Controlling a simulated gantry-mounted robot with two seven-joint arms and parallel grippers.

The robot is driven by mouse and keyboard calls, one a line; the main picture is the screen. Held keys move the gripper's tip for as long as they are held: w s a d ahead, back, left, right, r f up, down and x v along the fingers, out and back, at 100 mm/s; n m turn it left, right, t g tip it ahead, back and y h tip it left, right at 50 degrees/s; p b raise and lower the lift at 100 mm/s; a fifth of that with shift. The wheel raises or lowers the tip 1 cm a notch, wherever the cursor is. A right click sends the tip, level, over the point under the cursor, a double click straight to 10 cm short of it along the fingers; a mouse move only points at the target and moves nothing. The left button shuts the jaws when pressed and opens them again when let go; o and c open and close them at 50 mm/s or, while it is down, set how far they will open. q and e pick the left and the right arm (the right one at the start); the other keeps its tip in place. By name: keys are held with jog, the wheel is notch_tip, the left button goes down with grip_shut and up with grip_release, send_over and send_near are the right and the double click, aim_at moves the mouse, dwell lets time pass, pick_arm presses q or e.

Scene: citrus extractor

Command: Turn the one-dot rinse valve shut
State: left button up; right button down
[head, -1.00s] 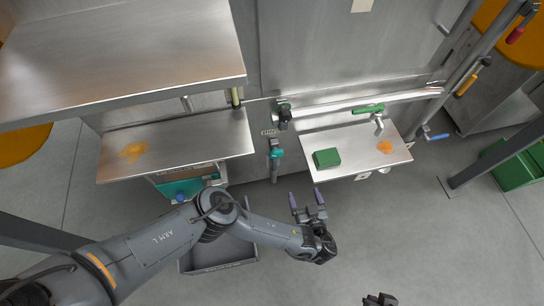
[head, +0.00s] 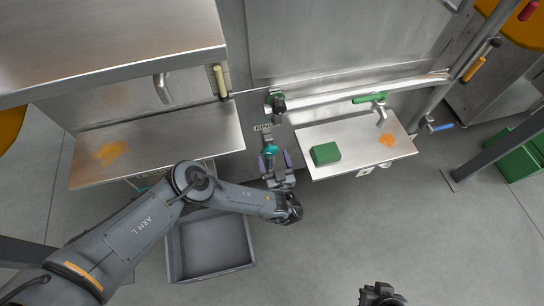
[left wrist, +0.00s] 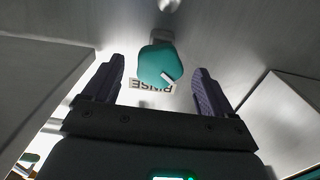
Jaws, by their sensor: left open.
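The rinse valve has a teal handle (head: 270,150) on the steel front between the two trays. In the left wrist view the teal handle (left wrist: 157,66) carries a white line mark, and an upside-down RINSE label (left wrist: 152,86) shows behind it. I cannot make out a dot. My left gripper (head: 276,162) is open, with its purple fingers pointing at the valve. In the left wrist view the fingers (left wrist: 158,85) stand on either side of the handle, with gaps showing on both sides. My right gripper (head: 381,294) shows only in part at the bottom edge.
A black-and-green valve (head: 277,104) sits just above the rinse valve. The right tray (head: 345,150) holds a green block (head: 325,153) and an orange smear. The left tray (head: 170,140) lies to the left. A grey bin (head: 215,248) stands below my left arm.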

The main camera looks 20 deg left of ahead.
pick_arm(q)
jog(key=shift+w+a+f+b, duration=0.1)
jog(key=shift+w+a+b, duration=0.25)
jog(key=shift+w, duration=0.3)
jog(key=shift+a, duration=0.15)
jog(key=shift+w, duration=0.15)
jog(key=c, duration=1)
jog(key=shift+c, duration=0.2)
